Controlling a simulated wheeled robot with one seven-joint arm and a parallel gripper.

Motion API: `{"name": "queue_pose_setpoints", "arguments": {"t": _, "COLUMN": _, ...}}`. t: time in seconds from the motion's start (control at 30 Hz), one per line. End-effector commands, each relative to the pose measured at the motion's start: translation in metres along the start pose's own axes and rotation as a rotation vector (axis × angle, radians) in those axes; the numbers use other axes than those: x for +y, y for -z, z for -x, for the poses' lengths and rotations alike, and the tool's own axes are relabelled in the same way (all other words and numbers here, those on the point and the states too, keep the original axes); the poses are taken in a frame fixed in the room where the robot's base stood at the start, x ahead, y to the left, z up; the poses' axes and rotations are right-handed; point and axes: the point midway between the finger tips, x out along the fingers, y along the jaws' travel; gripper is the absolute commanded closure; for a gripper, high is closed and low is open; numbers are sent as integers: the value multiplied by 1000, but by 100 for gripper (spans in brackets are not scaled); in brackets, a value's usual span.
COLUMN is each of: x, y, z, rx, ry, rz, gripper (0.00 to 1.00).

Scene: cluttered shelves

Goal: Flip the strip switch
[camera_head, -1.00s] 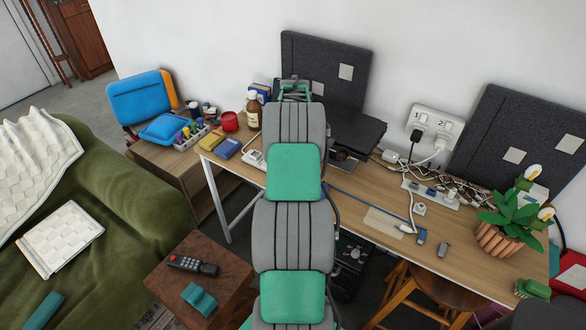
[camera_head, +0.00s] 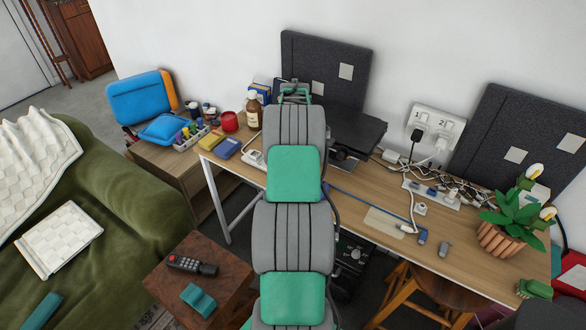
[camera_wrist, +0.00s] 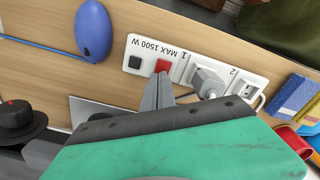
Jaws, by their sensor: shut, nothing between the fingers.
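The power strip (camera_wrist: 218,66) is white, marked "MAX 1500 W", "1" and "2", and lies across the desk in the wrist view. A grey plug (camera_wrist: 207,79) sits in socket 1. My gripper (camera_wrist: 162,77) is shut and empty, its tips overlapping the near edge of the red switch. I cannot tell whether they touch it, or which way the switch is set. In the head view only the strip's left part (camera_head: 252,158) shows; my arm hides the rest and the gripper.
In the wrist view, a blue mouse (camera_wrist: 92,31) lies left of the strip and a dark knob-like object (camera_wrist: 16,118) stands at far left. Blue (camera_wrist: 294,94) and yellow (camera_wrist: 310,109) boxes and a red cup (camera_wrist: 290,138) are at right. A potted plant (camera_head: 500,241) stands far right.

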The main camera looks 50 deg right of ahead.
Motion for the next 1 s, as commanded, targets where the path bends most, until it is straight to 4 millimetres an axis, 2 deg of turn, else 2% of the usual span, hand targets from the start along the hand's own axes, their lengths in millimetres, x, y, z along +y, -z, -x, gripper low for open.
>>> {"name": "queue_pose_setpoints", "arguments": {"t": 0.27, "x": 0, "y": -1, "z": -1, "rx": -3, "ry": 0, "rz": 0, "gripper": 100}}
{"name": "queue_pose_setpoints", "arguments": {"t": 1.0, "x": 0, "y": 0, "z": 67, "rx": -1, "ry": 0, "rz": 0, "gripper": 100}}
